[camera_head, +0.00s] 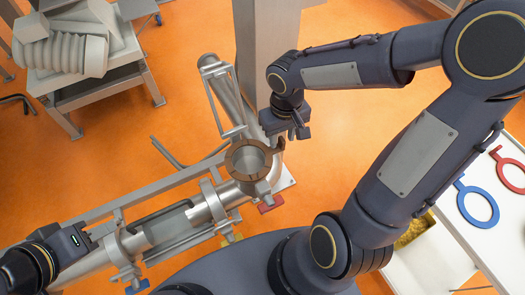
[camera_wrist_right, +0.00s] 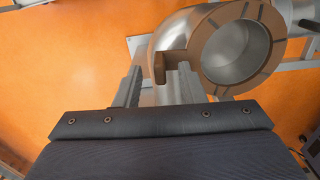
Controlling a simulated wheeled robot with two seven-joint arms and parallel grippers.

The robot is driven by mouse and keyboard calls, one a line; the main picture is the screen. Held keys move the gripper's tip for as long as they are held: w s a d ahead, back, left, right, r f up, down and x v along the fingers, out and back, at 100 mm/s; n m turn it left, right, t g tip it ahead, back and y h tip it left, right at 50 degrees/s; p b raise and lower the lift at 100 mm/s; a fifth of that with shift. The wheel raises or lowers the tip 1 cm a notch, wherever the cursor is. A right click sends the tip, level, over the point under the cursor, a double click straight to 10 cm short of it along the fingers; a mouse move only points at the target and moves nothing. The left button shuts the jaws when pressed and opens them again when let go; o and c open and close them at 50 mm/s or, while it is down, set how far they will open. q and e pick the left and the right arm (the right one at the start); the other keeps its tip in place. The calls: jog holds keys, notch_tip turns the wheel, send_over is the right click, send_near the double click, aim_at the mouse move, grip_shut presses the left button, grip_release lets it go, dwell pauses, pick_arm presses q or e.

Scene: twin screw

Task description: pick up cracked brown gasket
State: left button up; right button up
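The brown gasket (camera_head: 233,164) sits on the upturned open end of a metal pipe elbow. It also shows in the right wrist view (camera_wrist_right: 207,37), with dark crack lines across its ring and a brown tab at one side. My right gripper (camera_head: 291,131) is beside the tab. In the right wrist view its two fingers (camera_wrist_right: 158,80) are apart, with the tab near and partly between their tips; contact cannot be made out. My left gripper (camera_head: 84,240) is at the lower left by the pipe, far from the gasket; its fingers are not clear.
A white table (camera_head: 508,243) at the right holds a blue ring (camera_head: 477,222) and a red ring (camera_head: 500,172) with tabs. A metal post (camera_head: 263,40) and a frame (camera_head: 215,85) stand behind the elbow. A straight pipe (camera_head: 172,228) runs left. A cart (camera_head: 100,85) is at upper left.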

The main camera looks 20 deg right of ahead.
grip_shut()
jog(key=shift+r, duration=0.15)
